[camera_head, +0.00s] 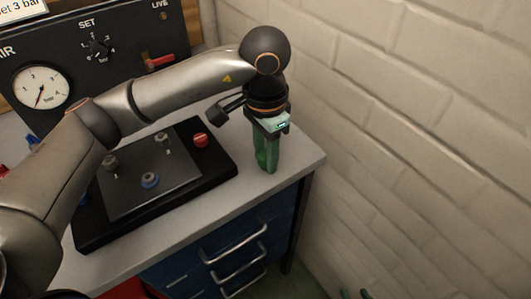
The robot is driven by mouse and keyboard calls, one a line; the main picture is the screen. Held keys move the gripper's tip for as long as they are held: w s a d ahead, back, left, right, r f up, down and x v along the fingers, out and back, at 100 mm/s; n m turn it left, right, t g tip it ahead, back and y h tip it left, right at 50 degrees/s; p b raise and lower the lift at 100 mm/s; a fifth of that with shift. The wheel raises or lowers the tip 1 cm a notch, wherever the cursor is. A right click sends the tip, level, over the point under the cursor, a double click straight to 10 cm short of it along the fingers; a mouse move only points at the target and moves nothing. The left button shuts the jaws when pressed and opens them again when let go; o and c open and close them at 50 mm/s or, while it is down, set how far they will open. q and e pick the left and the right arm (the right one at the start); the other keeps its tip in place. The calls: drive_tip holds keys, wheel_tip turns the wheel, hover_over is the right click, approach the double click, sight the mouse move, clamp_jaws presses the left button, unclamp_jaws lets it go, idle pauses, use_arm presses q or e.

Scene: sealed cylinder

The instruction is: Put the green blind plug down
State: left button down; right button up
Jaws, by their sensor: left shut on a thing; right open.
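My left gripper (265,163) points down over the right end of the grey bench top (225,205), near its back corner by the wall. Its greenish fingers are closed together, with the tips at or just above the bench surface; I cannot tell if they touch it. The green blind plug cannot be told apart from the fingers and is mostly hidden between them.
A black panel with a gauge (40,87) and red lever (160,62) stands behind. The brick wall (420,130) bounds the right side.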

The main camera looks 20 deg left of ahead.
use_arm(q)
drive_tip(key=c, duration=0.5)
unclamp_jaws()
use_arm(e)
drive_tip(key=shift+w+a+r, duration=0.1)
drive_tip(key=shift+a, duration=0.05)
use_arm(q)
drive_tip(key=shift+r+p, duration=0.4)
drive_tip(key=shift+p, duration=0.1)
drive_tip(key=shift+w+r+p, duration=0.1)
drive_tip(key=shift+r+p, duration=0.3)
drive_tip(key=shift+r, duration=0.55)
wheel_tip(320, 180, up, 11)
drive_tip(key=shift+f+p, duration=0.2)
drive_tip(key=shift+p, duration=0.1)
use_arm(e)
drive_tip(key=shift+s+d+r, duration=0.3)
drive_tip(key=shift+d+r, duration=0.3)
drive_tip(key=shift+d, duration=0.15)
use_arm(q)
drive_tip(key=shift+f, duration=0.1)
